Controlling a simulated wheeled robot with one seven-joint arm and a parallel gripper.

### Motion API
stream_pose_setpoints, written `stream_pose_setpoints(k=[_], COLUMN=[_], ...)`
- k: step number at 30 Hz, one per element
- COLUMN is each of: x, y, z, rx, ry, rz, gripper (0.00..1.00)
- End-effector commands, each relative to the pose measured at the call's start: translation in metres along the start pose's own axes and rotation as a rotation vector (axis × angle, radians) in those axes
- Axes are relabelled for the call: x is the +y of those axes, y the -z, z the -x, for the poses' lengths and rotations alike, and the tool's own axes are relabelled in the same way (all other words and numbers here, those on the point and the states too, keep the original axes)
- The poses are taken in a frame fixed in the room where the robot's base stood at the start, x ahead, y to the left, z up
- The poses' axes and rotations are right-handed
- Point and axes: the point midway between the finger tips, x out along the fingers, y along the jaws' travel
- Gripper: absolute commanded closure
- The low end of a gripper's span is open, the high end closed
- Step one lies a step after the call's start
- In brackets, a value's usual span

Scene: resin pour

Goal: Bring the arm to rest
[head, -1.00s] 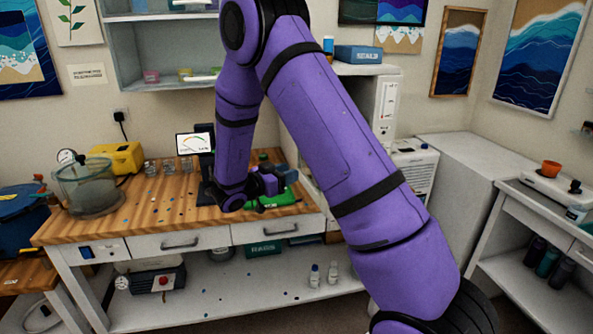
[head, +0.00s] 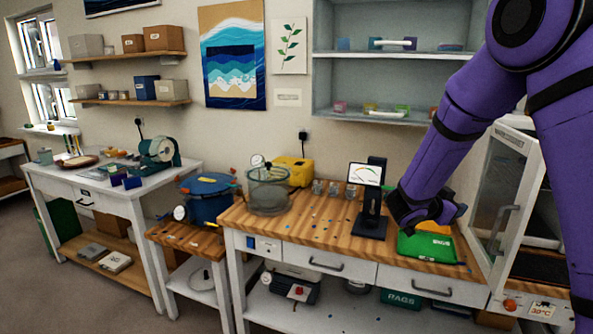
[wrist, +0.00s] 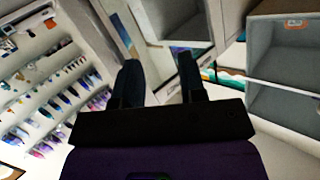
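My purple arm reaches down from the upper right in the head view. The fingers are hard to make out there. In the wrist view my gripper (wrist: 160,78) shows two dark fingers standing apart with nothing between them. I cannot tell from the head view whether the gripper touches the green box.
A clear round chamber (head: 268,190), a yellow case (head: 295,171) and several small cups stand on the bench. A blue lidded pot (head: 207,200) sits on a lower stand to the left. A glass-doored cabinet (head: 503,190) is at the right. Wall shelves hang above.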

Motion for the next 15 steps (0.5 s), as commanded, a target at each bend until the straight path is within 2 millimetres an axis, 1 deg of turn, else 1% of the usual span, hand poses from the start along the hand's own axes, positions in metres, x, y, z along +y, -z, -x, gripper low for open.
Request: stream_pose_setpoints(k=[1, 5, 7, 11, 15], x=[-0.008, -0.028, -0.036, -0.042, -0.037], y=[0.014, 0.040, 0.054, 0.078, 0.101], z=[0.006, 0.026, 0.040, 0.072, 0.111], rx=[-0.045, -0.169, -0.232, -0.346, -0.457], ry=[0.069, 0.256, 0.353, 0.526, 0.694], rz=[-0.026, -0.061, -0.068, -0.051, 0.003], gripper=[0.62, 0.62, 0.62, 0.62, 0.62])
